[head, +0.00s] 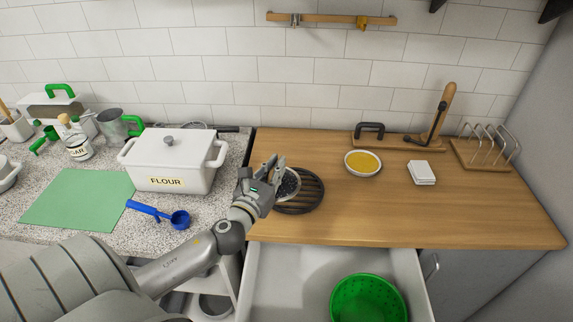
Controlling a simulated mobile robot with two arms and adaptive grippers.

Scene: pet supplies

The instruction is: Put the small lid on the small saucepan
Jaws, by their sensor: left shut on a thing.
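My left gripper (277,167) is over the left end of the wooden counter, shut on a small round piece (289,184) with a pale rim and a dark, speckled middle. This looks like the small lid, but the gripper covers part of it and I cannot be sure. It is over or on a round black slatted trivet (315,190); I cannot tell whether they touch. Behind the flour box a dark handle (229,129) and part of a rim show; they may belong to the small saucepan, mostly hidden. My right gripper is not in view.
The white flour box (170,162) stands left of my gripper, with a blue scoop (179,219) in front. A yellow-filled bowl (363,163) and white stack (421,173) stand to the right. Below, an open drawer holds a green colander (368,300). The counter's front right is clear.

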